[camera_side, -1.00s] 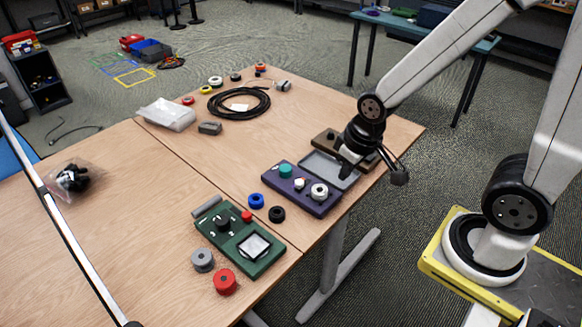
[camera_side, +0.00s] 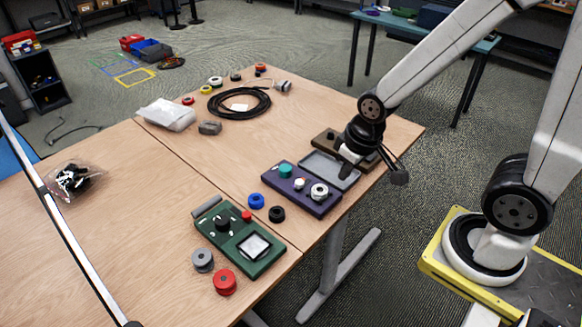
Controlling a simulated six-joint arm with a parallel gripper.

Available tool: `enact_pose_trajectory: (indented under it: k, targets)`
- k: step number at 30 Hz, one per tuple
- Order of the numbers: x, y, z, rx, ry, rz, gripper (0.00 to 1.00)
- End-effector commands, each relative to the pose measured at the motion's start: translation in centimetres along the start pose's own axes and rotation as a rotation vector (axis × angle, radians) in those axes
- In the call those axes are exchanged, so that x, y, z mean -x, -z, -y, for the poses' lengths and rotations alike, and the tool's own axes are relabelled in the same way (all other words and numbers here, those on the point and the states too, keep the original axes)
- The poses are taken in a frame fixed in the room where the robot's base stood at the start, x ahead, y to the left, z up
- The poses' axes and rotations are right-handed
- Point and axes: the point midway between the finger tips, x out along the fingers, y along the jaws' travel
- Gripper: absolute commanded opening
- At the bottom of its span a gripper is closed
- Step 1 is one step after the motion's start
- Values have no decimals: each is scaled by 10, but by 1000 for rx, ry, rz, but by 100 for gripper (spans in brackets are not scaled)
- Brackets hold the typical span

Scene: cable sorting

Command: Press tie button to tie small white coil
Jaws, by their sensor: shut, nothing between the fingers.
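A purple device (camera_side: 303,197) sits near the right edge of the wooden table. It carries a teal round button or knob (camera_side: 285,171) at its far-left end. A small white coil (camera_side: 319,191) lies on its right part, with a smaller white piece (camera_side: 299,184) beside it. I cannot tell which part is the tie button. The arm hides part of the tray.
A brown device (camera_side: 327,138) stands behind the tray. A green device (camera_side: 238,238) lies at the front. Blue (camera_side: 256,201), black (camera_side: 277,214), grey (camera_side: 202,260) and red (camera_side: 224,282) spools stand near it. A black cable loop (camera_side: 240,103) lies at the back. The table's left part is mostly clear.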

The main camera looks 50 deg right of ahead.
Motion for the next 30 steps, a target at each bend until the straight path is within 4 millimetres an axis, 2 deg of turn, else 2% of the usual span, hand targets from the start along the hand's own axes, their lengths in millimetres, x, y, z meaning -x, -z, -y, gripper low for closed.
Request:
enact_pose_trajectory:
  k: [17,23,30]
  targets:
    - [-1,5,-2,9,-5,-10,0]
    - [-8,25,-11,56,-28,-45,0]
    - [-25,71,-31,167,-75,-129,0]
